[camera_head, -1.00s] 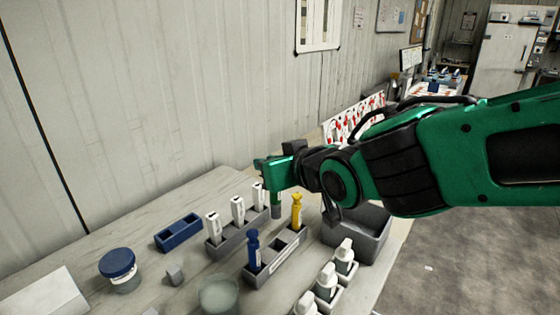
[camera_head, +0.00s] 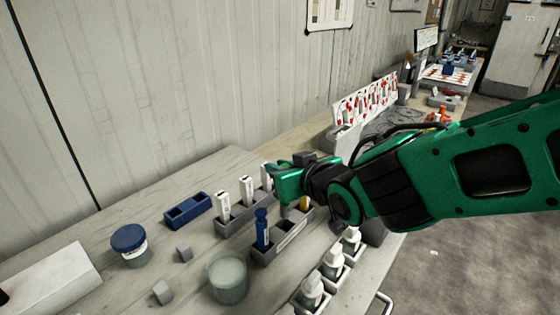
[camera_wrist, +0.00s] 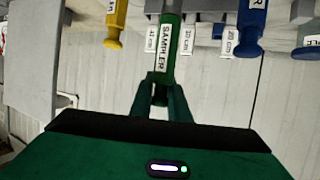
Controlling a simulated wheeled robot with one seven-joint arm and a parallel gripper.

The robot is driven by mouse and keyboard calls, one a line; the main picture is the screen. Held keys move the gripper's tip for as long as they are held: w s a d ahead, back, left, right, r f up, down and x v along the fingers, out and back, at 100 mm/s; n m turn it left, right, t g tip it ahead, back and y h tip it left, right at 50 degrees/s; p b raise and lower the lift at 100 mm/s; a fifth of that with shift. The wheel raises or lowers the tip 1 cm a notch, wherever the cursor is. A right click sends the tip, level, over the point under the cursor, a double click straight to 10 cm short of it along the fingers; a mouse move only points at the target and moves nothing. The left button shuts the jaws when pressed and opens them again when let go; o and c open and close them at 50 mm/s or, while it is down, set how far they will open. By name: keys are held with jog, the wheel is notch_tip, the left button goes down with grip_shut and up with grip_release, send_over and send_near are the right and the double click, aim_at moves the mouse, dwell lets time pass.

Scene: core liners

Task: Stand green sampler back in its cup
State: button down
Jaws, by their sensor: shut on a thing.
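The green sampler (camera_wrist: 170,48) is between my gripper's fingers (camera_wrist: 163,82) in the wrist view, with its white label facing the camera. My gripper (camera_head: 286,188) is shut on it, above the grey rack (camera_head: 268,256) in the head view. The blue sampler (camera_head: 262,229) stands in the rack's near end and the yellow sampler (camera_head: 305,203) at its far end, partly hidden by my arm. Between them the rack has an open cup (camera_head: 285,238).
A second grey rack (camera_head: 235,224) with white samplers (camera_head: 246,190) stands behind. A blue tray (camera_head: 188,210), a blue-lidded jar (camera_head: 129,244), a cloudy cup (camera_head: 228,277) and small grey blocks (camera_head: 184,254) are to the left. White-capped bottles (camera_head: 333,262) stand in front at right.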

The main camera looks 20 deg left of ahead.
notch_tip(320, 180, down, 6)
jog(key=shift+f, duration=0.2)
dwell(0.8)
jog(key=c, duration=1.6)
grip_release()
jog(key=shift+r, duration=3.5)
jog(key=shift+s, duration=0.1)
